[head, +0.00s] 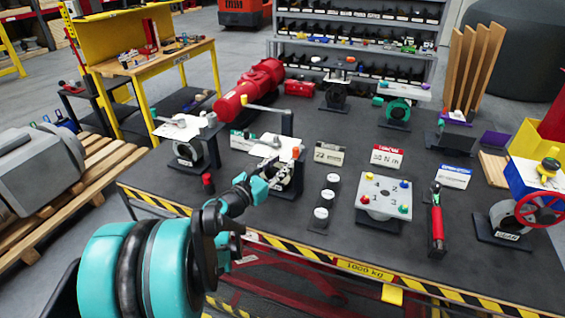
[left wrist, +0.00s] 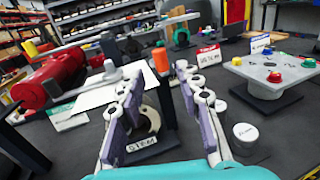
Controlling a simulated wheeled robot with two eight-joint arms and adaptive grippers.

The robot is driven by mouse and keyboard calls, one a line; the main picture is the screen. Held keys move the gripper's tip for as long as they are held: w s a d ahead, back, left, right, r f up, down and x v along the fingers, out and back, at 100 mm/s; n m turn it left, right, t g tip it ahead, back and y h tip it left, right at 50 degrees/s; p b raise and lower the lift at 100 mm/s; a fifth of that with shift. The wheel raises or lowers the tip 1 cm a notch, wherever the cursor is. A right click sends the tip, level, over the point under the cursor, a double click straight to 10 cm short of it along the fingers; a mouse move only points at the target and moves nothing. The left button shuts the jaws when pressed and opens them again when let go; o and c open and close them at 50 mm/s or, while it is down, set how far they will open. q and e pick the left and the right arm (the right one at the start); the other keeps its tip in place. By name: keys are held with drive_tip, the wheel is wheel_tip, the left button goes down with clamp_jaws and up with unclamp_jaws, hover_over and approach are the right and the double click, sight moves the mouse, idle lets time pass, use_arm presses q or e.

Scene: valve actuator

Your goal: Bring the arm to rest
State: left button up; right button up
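My left arm comes in from the lower left in the head view, and its left gripper (head: 278,165) is over the front middle of the dark table (head: 335,258). In the left wrist view the two fingers of the left gripper (left wrist: 160,75) stand apart with nothing held between them. A valve with a white plate (left wrist: 98,95) and a grey lever stands just beyond the fingers, and its base shows between them. In the head view the gripper partly covers this valve (head: 291,187). I cannot tell whether they touch. My right gripper is not in view.
A grey board with coloured knobs (head: 384,198), a red-handled tool (head: 437,222), round white-topped pieces (head: 327,196) and a red wheel valve (head: 538,208) stand to the right. Bare tabletop lies along the front edge.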

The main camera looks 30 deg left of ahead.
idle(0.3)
use_arm(q)
wheel_tip(320, 180, up, 7)
drive_tip(key=s+d+n+y, duration=0.25)
drive_tip(key=n+y, duration=0.45)
drive_tip(key=n, duration=1.2)
drive_tip(key=s+d+f+n+g+h, duration=0.6)
drive_tip(key=s+d+f+n+g, duration=0.5)
drive_tip(key=s+d+f+n, duration=0.5)
drive_tip(key=d+f+n, duration=0.1)
drive_tip(key=d+f, duration=0.1)
drive_tip(key=d, duration=0.2)
drive_tip(key=shift+s, duration=0.35)
